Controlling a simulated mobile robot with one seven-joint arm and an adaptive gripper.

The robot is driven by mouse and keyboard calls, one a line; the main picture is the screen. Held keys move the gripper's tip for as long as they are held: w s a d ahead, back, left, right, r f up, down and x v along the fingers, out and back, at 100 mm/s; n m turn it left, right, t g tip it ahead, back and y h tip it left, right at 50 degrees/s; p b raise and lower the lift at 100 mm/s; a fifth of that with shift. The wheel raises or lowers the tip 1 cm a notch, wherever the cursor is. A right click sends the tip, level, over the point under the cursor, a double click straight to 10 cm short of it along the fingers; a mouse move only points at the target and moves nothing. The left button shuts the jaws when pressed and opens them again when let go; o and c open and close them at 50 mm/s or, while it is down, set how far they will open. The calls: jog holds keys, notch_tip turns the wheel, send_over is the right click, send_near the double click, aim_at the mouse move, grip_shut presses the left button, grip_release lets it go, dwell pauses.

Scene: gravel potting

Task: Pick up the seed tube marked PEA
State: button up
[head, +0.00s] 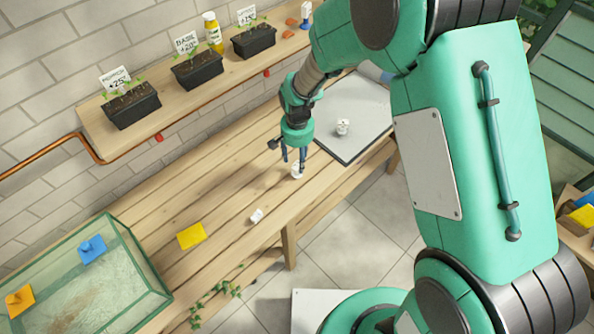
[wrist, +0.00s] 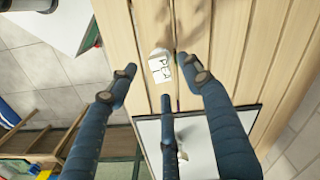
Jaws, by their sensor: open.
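The seed tube marked PEA (wrist: 160,70) is a small white piece with dark letters, seen in the wrist view on the wooden bench. In the head view a small white tube (head: 296,171) stands on the bench just below the fingers. My gripper (head: 294,158) is open and points down over it. In the wrist view its blue fingers (wrist: 160,78) spread to either side of the PEA tube, with a third finger below it. I see no finger closed on the tube. The label cannot be read in the head view.
Another white tube (head: 257,215) lies nearer on the bench, by a yellow block (head: 191,236). A third (head: 342,127) is on the grey tray (head: 362,107). A glass tank (head: 130,245) stands at the left front. A wall shelf (head: 92,118) holds planters. Bench between is clear.

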aim_at(297, 170)
jog(key=shift+f, duration=1.2)
jog(key=shift+f, duration=0.1)
jog(key=shift+f+b, duration=0.7)
jog(key=shift+f, duration=1.8)
jog(key=c, duration=1.1)
